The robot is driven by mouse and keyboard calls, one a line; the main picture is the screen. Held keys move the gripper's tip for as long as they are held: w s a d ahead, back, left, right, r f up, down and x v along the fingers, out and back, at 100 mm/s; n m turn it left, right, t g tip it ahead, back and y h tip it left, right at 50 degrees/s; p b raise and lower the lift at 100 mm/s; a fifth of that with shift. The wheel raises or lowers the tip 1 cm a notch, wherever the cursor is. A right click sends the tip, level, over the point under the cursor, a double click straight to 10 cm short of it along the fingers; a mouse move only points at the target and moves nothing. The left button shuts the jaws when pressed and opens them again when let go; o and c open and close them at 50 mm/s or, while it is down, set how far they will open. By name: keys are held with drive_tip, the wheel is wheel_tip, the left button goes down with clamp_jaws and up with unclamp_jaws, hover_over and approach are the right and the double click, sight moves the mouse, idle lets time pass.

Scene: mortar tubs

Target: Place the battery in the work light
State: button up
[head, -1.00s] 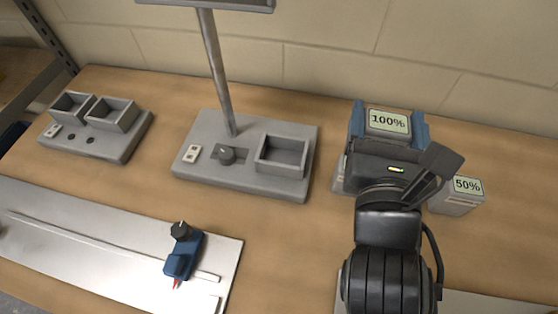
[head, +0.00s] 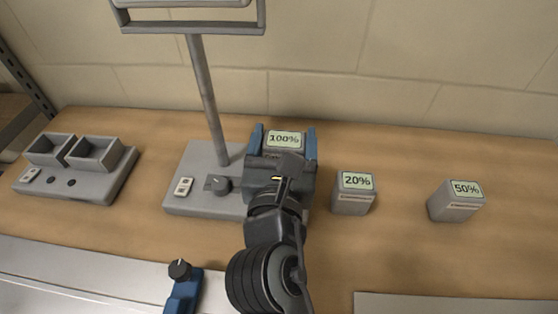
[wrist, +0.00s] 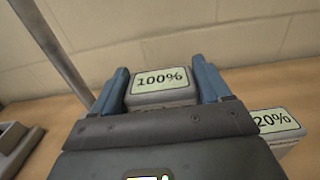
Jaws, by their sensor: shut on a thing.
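My gripper (head: 284,147) is shut on the grey battery marked 100% (head: 284,138), with a blue finger on each side. The battery also shows between the fingers in the wrist view (wrist: 161,88). In the head view they are over the right part of the work light's base (head: 180,196), where the gripper hides the square socket. The work light's post (head: 207,100) rises to the left, with a lamp frame (head: 190,28) on top. A knob (head: 218,184) and a small switch (head: 184,186) show on the base. I cannot tell whether the battery touches the socket.
A 20% battery (head: 354,193) and a 50% battery (head: 455,201) stand on the wooden bench (head: 400,250) to the right. A grey unit with two square sockets (head: 75,178) sits at the left. A blue tool with a black knob (head: 184,290) lies in front.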

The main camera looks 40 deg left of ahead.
drive_tip(key=shift+s+a+f, duration=0.15)
drive_tip(key=shift+a+f, duration=0.2)
drive_tip(key=shift+a, duration=0.05)
drive_tip(key=shift+f+b, duration=0.55)
drive_tip(key=shift+f, duration=1.3)
drive_tip(key=shift+f, duration=0.1)
drive_tip(key=o, duration=1.4)
drive_tip(key=shift+f, duration=0.1)
drive_tip(key=shift+c, duration=0.2)
drive_tip(key=b+v, duration=0.1)
drive_tip(key=v, duration=1.1)
